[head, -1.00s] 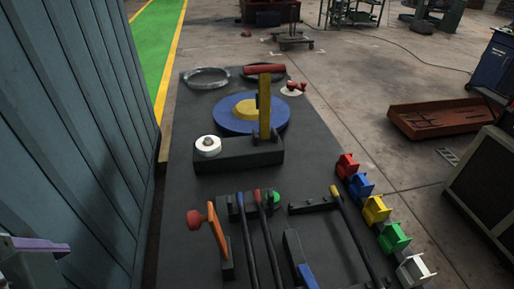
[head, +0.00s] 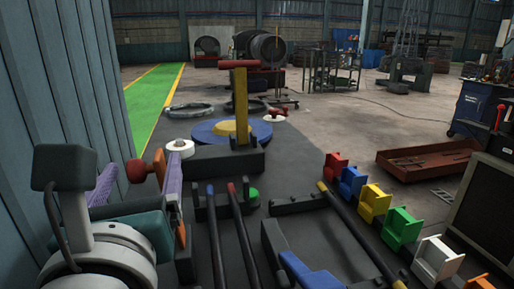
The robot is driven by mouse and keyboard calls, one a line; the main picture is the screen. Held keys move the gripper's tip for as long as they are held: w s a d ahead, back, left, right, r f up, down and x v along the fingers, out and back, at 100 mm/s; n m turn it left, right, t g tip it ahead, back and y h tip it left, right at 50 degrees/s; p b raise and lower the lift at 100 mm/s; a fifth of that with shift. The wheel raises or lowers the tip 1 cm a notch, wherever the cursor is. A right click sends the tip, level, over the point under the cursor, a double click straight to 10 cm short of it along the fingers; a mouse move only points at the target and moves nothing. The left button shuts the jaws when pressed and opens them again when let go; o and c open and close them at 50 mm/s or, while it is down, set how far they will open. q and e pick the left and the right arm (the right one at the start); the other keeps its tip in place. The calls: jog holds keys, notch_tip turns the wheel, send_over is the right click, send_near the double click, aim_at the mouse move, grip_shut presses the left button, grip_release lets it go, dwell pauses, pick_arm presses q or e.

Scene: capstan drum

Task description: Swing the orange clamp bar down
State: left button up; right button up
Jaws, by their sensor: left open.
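The orange clamp bar (head: 160,168) stands up at the left of the dark bench, with a red-orange knob (head: 136,171) on its left side. My left gripper (head: 140,165) comes in from the lower left, its two purple fingers spread apart. In the picture, the knob and the bar's upper end lie between the fingers. I cannot tell whether either finger touches them. The right-hand finger hides much of the bar; a little orange shows below it. My right gripper is not in view.
A yellow post with a red crossbar (head: 239,64) rises before a blue and yellow disc (head: 205,131). A white roller (head: 180,147) is close beyond my left gripper. Levers (head: 243,235) stand right of the clamp bar. Coloured blocks (head: 374,202) line the right edge. A ribbed wall (head: 75,80) bounds the left.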

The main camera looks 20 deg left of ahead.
pick_arm(q)
jog(key=x, duration=0.5)
jog(key=shift+w+a, duration=0.15)
jog(key=shift+w, duration=0.05)
grip_shut()
dwell(0.5)
